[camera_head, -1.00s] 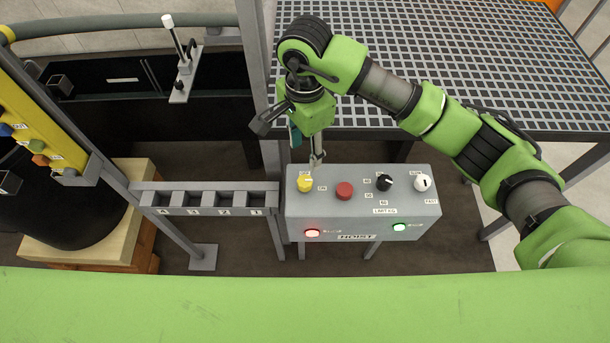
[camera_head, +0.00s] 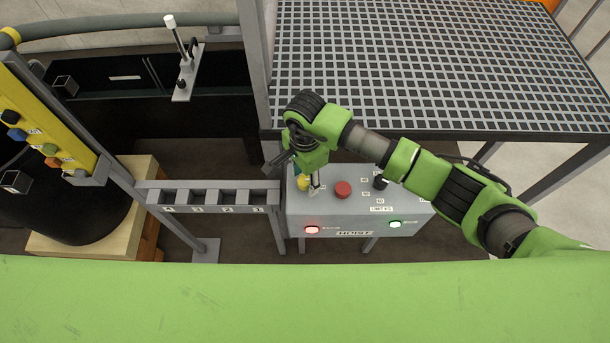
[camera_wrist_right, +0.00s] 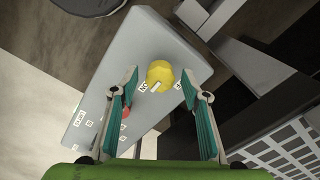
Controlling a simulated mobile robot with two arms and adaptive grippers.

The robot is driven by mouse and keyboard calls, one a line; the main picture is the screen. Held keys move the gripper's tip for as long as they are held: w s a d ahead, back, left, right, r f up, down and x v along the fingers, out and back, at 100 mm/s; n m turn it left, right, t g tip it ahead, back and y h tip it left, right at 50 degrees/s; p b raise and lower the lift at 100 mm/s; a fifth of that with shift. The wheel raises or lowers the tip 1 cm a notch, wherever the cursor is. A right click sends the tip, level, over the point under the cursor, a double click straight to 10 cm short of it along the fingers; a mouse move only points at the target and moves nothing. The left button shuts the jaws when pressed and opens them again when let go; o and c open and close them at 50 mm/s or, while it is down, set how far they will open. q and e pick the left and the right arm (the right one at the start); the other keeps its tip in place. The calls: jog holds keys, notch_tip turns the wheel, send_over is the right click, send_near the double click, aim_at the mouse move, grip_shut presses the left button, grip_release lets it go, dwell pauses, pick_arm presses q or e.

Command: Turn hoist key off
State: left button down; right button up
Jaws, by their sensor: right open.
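The hoist box (camera_head: 359,222) is a grey control panel below the grating. Its yellow key knob (camera_head: 303,183) sits at the top left, partly hidden by my right gripper (camera_head: 314,190). In the right wrist view the yellow knob (camera_wrist_right: 160,74) has a white pointer mark and lies ahead, between the lines of the two open fingers. My right gripper (camera_wrist_right: 160,108) is open and empty there, with teal pads apart. Whether the fingers touch the knob cannot be told. My left gripper is not in view.
A red button (camera_head: 343,189) and a black knob (camera_head: 380,182) sit right of the yellow knob. A red lamp (camera_head: 312,230) and a green lamp (camera_head: 395,224) are lit on the front. A numbered slot rack (camera_head: 210,208) stands close at left, and the grating (camera_head: 440,70) is behind.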

jog(key=c, duration=1.1)
jog(key=shift+o, duration=0.2)
